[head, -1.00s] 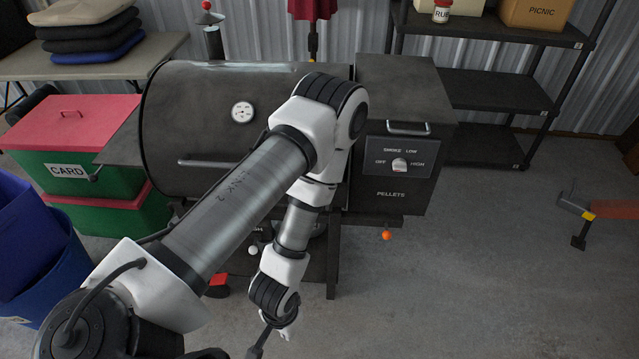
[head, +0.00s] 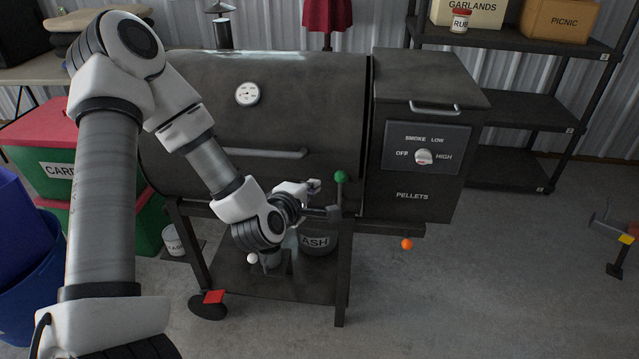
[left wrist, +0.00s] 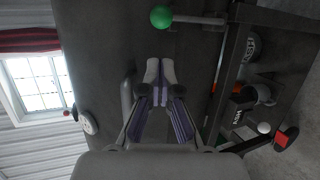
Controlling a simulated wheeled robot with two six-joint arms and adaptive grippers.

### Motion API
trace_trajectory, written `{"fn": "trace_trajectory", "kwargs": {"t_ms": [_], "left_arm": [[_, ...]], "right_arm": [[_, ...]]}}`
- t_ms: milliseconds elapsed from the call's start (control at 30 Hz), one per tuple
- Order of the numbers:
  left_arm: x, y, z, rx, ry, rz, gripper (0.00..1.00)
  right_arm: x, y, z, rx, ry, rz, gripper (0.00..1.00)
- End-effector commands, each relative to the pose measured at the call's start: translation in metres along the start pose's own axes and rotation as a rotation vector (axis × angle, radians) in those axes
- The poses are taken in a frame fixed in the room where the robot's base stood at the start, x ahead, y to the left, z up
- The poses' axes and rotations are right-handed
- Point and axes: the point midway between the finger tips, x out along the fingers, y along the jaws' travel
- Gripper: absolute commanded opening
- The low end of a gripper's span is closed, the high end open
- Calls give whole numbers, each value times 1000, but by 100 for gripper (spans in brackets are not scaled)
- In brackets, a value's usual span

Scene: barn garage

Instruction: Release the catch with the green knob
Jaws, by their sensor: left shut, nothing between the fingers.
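The green knob (head: 340,176) tops a short upright rod at the front of the dark grill, near the right end of the barrel. In the left wrist view the green knob (left wrist: 161,17) is at the top, with its grey rod running right. My left gripper (head: 316,187) is just left of the knob in the head view, apart from it. In the left wrist view its fingertips (left wrist: 158,66) are together with nothing between them, and point toward the dark grill surface. The catch at the rod's foot is partly hidden by my gripper. My right gripper is not in view.
The barrel handle (head: 262,153) runs above my gripper. Below are a white knob (head: 252,258), an ash bucket (head: 315,243) and a red pedal (head: 214,296). An orange knob (head: 407,244) hangs under the pellet box (head: 425,150). The floor at right is mostly clear.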

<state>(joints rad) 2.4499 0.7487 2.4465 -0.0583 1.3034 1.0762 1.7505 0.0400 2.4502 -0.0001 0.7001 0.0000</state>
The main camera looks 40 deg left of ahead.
Motion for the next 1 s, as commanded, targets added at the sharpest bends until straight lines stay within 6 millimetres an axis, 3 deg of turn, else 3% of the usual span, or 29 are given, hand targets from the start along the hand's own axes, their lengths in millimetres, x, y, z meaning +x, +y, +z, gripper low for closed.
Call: {"fn": "trace_trajectory", "kwargs": {"t_ms": [300,467,1000], "left_arm": [[60,-1,0,7,-1,-1,0],[84,-1,0,5,-1,-1,0],[92,-2,0,5,-2,4,0]], "right_arm": [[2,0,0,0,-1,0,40],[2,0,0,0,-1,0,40],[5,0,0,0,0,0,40]]}}
